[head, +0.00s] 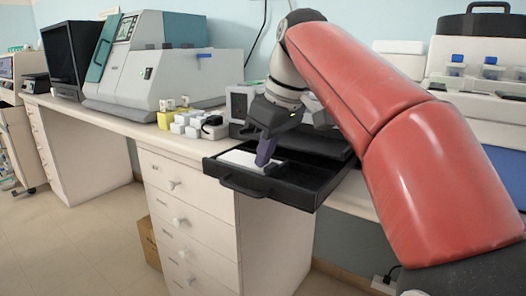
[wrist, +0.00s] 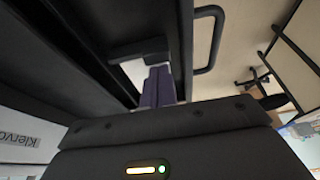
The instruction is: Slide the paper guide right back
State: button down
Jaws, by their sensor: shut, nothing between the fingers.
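A black paper tray (head: 300,192) is pulled out of a dark printer on the bench. White paper (head: 240,158) lies in it. My gripper (head: 262,164) points down into the tray, its purple fingers closed together and empty. In the wrist view the fingers (wrist: 158,72) stand right against a dark raised piece (wrist: 138,50) in the tray, which looks like the paper guide. I cannot tell whether they touch it. In the head view the guide is mostly hidden by the fingers and too dark to make out clearly.
The tray's front handle (head: 240,188) sticks out over the white drawer cabinet (head: 190,215). Small white and yellow boxes (head: 185,122) stand left of the printer. A large grey and teal machine (head: 160,75) stands farther left. The floor in front is clear.

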jog(key=s+d, duration=0.2)
jog(key=s+d+b, duration=0.1)
jog(key=s+d, duration=0.1)
jog(key=d, duration=0.1)
jog(key=s+d, duration=0.1)
jog(key=d, duration=0.1)
jog(key=shift+s+d+b, duration=0.15)
jog(key=shift+s+b, duration=0.25)
